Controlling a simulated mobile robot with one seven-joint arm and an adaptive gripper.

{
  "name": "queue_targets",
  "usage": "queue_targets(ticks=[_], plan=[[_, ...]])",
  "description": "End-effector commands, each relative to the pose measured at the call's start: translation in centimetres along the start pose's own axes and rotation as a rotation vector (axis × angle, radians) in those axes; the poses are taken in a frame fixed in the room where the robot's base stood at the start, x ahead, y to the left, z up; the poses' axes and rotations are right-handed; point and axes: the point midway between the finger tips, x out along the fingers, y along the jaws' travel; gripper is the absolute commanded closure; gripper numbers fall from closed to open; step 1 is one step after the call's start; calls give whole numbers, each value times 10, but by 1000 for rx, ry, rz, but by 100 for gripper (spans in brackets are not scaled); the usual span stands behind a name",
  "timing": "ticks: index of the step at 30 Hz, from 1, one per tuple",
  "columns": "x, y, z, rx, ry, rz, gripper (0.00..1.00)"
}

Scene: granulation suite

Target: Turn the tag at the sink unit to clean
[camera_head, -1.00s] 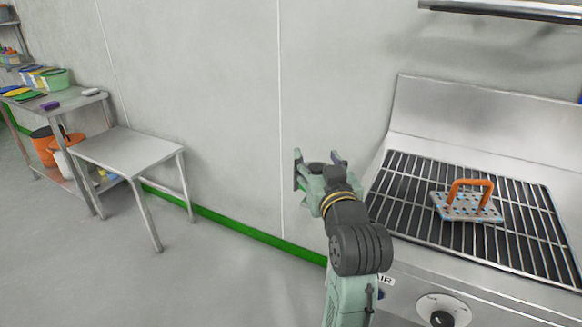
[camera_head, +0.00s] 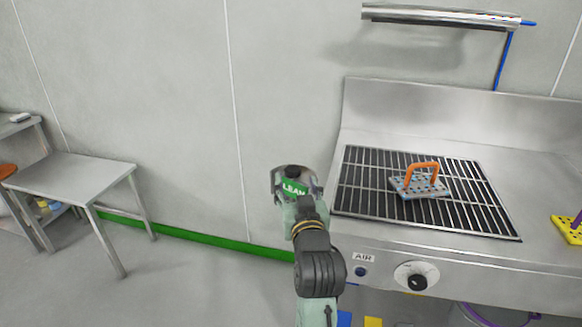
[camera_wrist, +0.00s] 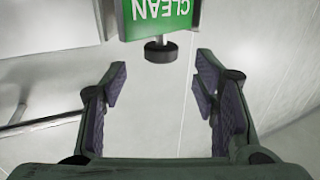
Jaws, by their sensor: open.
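A green tag (camera_head: 294,188) with white lettering shows just beyond my gripper in the head view, with a dark round knob (camera_head: 292,171) at its top. In the wrist view the tag (camera_wrist: 160,15) reads CLEAN, upside down and cut by the top edge; the knob (camera_wrist: 160,51) lies just below it there. My gripper (camera_head: 294,181) is open. In the wrist view its two fingers (camera_wrist: 160,85) stand wide apart with nothing between them, and the tag and knob are ahead of the tips. What the tag is fixed to is hidden.
A steel counter with a dark grate (camera_head: 425,212) is right of my arm, bearing a blue-grey perforated block (camera_head: 420,187) with an orange handle. A knob (camera_head: 417,276) and AIR label (camera_head: 364,258) are on its front. A low steel table (camera_head: 70,180) is left. Floor between is clear.

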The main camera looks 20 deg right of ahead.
Motion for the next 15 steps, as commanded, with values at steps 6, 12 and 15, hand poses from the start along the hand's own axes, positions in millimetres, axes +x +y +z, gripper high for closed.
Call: queue_targets(ticks=[6, 12, 15], plan=[[42, 0, -3, -1, -2, -1, 45], [64, 0, -2, 0, -1, -1, 45], [68, 0, -1, -1, 0, -1, 45]])
